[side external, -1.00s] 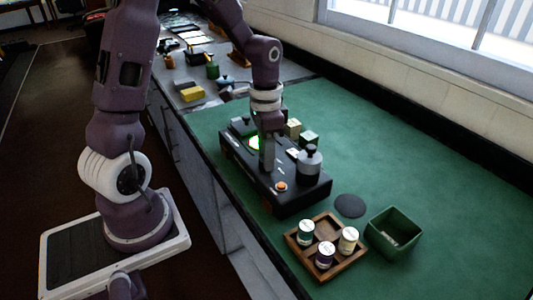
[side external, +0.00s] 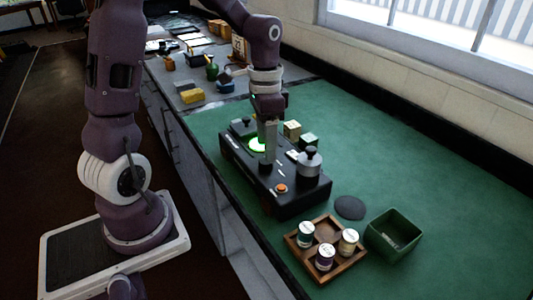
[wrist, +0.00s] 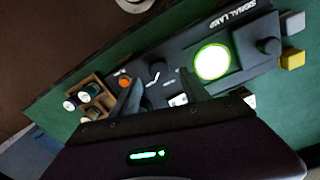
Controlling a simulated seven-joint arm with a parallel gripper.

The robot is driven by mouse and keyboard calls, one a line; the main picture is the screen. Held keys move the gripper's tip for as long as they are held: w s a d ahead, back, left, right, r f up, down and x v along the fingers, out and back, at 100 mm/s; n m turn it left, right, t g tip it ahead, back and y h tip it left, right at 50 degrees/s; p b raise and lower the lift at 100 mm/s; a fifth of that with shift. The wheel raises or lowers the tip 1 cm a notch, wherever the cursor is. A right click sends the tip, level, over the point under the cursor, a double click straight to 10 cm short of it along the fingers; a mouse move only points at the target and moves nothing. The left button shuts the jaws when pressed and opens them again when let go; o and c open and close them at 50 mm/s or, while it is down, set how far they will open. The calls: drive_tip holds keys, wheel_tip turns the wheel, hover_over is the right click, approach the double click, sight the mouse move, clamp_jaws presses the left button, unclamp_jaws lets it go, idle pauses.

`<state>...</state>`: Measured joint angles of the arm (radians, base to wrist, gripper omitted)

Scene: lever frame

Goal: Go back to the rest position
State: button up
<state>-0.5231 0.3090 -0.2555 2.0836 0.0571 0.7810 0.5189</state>
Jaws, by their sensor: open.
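My gripper (side external: 268,140) is open and points down above the middle of the black signal lamp box (side external: 300,204). In the wrist view its two fingers (wrist: 160,92) are spread and nothing shows between their tips. The box's round lamp (side external: 258,144) glows green, and it also glows in the wrist view (wrist: 212,62). A small dark control (side external: 265,163) stands on the box just below the fingers. I cannot tell whether they touch it. An orange button (side external: 281,188) sits near the box's front end.
A wooden tray (side external: 344,268) with several jars, a green bin (side external: 385,245) and a dark disc (side external: 349,207) lie nearby. Small blocks (side external: 292,129) stand behind the box. The right of the green mat is clear.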

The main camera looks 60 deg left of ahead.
drive_tip(key=shift+r, duration=1.6)
drive_tip(key=s+d+r+n+t, duration=0.1)
drive_tip(key=s+d+r+t, duration=0.2)
drive_tip(key=s, duration=0.5)
drive_tip(key=s+d+r+n+t, duration=0.2)
drive_tip(key=s+d+r, duration=0.3)
drive_tip(key=s, duration=0.3)
drive_tip(key=shift+d+r+t, duration=0.3)
drive_tip(key=shift+d+t, duration=0.1)
drive_tip(key=shift+d, duration=0.1)
